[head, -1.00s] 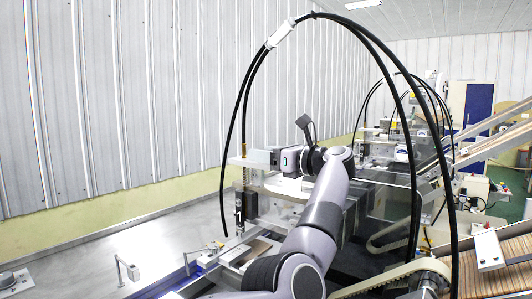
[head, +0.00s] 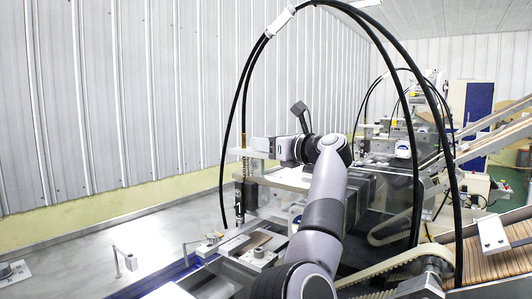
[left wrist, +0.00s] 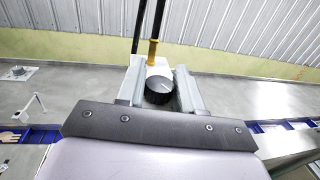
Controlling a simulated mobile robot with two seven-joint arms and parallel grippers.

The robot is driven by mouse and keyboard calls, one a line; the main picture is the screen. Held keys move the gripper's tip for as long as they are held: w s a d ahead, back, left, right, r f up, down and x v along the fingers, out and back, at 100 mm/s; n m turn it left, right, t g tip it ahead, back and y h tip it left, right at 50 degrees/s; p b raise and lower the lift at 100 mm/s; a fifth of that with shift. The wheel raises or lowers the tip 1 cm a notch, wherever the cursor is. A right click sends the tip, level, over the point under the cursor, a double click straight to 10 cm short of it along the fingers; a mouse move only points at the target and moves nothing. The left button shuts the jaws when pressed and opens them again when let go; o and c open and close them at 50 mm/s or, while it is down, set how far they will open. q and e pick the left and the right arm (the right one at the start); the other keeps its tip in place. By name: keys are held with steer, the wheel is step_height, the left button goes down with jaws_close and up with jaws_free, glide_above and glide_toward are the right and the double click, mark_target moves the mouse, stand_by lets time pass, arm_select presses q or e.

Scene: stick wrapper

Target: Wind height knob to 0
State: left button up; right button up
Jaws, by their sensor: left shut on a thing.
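The height knob (left wrist: 159,92) is a round black knob with a pale line on its top face, in the middle of the left wrist view. My left gripper (left wrist: 159,85) has one finger on each side of it and is shut on it. In the head view my left gripper (head: 268,147) reaches the upper part of the near machine, beside an upright brass-coloured rod (head: 245,165). The knob is hidden there. No scale reading can be made out. My right gripper is not in view.
Black cables (head: 239,120) arch over the near machine and my left arm. A belt (head: 392,266) and a slanted chute (head: 490,262) stand at the right. A pale plate (head: 285,179) lies below the gripper. The floor at left is mostly clear.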

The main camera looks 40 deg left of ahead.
arm_select(q)
steer(key=shift+f+m+t+b, duration=0.35)
steer(key=shift+m+t+b, duration=0.15)
steer(key=shift+t+b, duration=0.45)
steer(key=m+t+h+b, duration=0.1)
steer(key=m+t+b, duration=0.1)
steer(key=t+b, duration=0.1)
steer(key=shift+r+m+t+b, duration=0.1)
steer(key=shift+m+t+b, duration=0.2)
steer(key=shift+m+t, duration=0.15)
steer(key=shift+m+t+h+b, duration=0.45)
steer(key=shift+t+h+b, duration=0.05)
steer(key=shift+t+b, duration=0.2)
steer(key=shift+r+m+t+h+b, duration=0.1)
steer(key=shift+m+t+h+b, duration=0.2)
steer(key=shift+m+t+b, duration=0.15)
steer(key=shift+r+m+t+h+b, duration=0.1)
steer(key=shift+m+t+h+b, duration=0.25)
steer(key=shift+t, duration=0.3)
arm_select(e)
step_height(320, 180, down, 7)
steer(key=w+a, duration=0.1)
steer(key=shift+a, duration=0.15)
arm_select(q)
steer(key=o, duration=0.9)
steer(key=shift+o, duration=0.2)
